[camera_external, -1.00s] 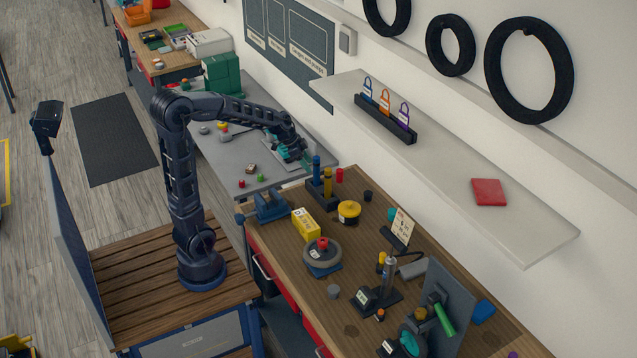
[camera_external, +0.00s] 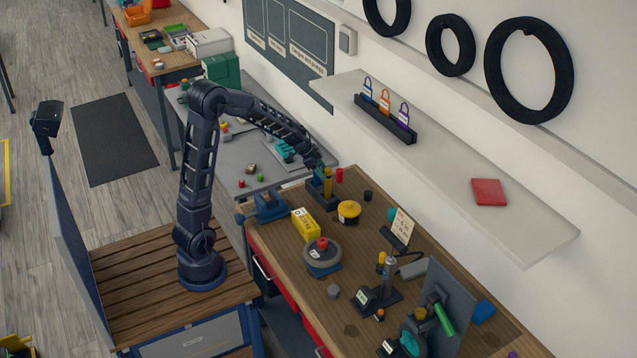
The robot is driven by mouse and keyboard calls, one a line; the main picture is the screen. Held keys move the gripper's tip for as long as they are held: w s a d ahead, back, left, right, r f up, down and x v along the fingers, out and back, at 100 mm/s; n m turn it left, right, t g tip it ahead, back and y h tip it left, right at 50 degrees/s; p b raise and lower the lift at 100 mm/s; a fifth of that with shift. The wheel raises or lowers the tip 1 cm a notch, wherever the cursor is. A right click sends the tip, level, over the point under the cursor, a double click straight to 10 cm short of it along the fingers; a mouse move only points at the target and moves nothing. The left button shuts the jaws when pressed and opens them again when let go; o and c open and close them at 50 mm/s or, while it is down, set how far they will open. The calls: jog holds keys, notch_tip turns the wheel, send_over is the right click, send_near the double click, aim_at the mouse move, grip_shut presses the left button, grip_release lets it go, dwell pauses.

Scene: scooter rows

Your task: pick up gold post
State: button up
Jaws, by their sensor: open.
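The gold post (camera_external: 328,180) stands upright in a dark block-like holder (camera_external: 318,197) at the far left end of the wooden workbench. My gripper (camera_external: 319,168) is at the holder, just left of the gold post's upper part, and hides most of the blue post standing there. The jaws are open. The fingers are small and dark here, and I cannot tell whether they touch either post.
A red cylinder (camera_external: 340,175) and a black one (camera_external: 368,196) stand behind the holder. A yellow round container (camera_external: 349,212), a yellow box (camera_external: 305,225) and a blue vise (camera_external: 270,206) stand close by. The wall shelf (camera_external: 480,165) overhangs at the right.

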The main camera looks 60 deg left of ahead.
aim_at(330, 176)
jog(key=w+f, duration=0.1)
jog(key=w+d+f, duration=0.1)
jog(key=w+f, duration=0.1)
jog(key=shift+d, duration=0.2)
jog(key=shift+w+d+f, duration=0.15)
jog(key=shift+w+f, duration=0.05)
jog(key=shift+f, duration=0.15)
grip_shut()
